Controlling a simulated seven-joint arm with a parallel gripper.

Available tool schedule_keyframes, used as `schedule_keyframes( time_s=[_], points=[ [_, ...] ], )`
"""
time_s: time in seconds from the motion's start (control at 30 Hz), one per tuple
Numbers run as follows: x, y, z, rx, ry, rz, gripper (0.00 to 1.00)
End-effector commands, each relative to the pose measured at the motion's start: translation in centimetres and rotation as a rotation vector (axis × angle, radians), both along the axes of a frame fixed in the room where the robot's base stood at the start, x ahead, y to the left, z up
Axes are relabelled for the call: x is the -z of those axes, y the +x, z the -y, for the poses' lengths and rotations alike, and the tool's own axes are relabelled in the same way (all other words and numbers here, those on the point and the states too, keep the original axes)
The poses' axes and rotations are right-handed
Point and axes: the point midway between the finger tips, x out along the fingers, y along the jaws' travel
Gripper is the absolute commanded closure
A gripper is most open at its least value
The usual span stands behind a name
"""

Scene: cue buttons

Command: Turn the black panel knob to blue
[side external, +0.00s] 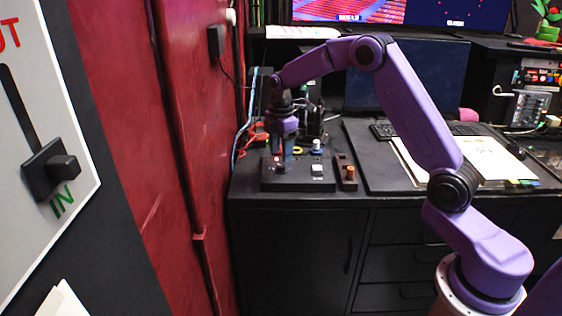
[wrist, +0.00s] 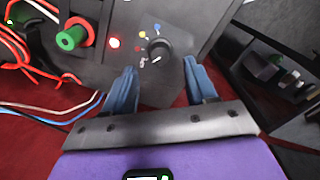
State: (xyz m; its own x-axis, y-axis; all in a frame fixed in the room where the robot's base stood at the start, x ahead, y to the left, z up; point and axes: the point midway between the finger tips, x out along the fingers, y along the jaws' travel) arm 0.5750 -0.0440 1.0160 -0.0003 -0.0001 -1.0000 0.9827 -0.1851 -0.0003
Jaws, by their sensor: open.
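The black panel knob (wrist: 159,50) sits on a dark panel (wrist: 168,92) in the wrist view. Blue (wrist: 156,28), yellow (wrist: 142,34) and red (wrist: 137,47) dots lie around its side, with a pale mark near its lower left. The knob's exact pointing is too small to tell surely. My gripper (wrist: 160,66) is open, its blue fingers on either side of the space just below the knob, not visibly touching it.
A lit red light (wrist: 114,43) and a green-and-red post (wrist: 72,38) lie left of the knob. Red and white wires run along the left. In the side view, a small box with an orange knob (side external: 350,172) stands right of the panel, and a red wall (side external: 190,120) is left.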

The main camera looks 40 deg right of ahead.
Motion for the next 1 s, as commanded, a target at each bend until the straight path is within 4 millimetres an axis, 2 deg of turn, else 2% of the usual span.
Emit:
schedule_keyframes(
  time_s=[0.1,0.3,0.67,0.7,0.77,0.8,0.87,1.0],
  points=[
    [2.0,-0.1,0.0,-0.001,0.0,-0.003,0.43],
    [3.9,0.0,0.0,0.001,0.0,-0.001,0.43],
    [4.4,0.0,0.0,0.0,0.0,0.0,0.43],
    [4.4,0.0,0.0,0.0,0.0,0.0,0.5],
    [4.3,0.0,0.0,0.0,0.0,0.0,0.69],
    [4.3,0.0,0.0,0.0,0.0,0.0,0.82],
    [4.3,0.0,0.0,0.0,0.0,0.0,1.0],
    [4.3,0.0,0.0,0.002,0.0,0.0,0.99]
  ],
)
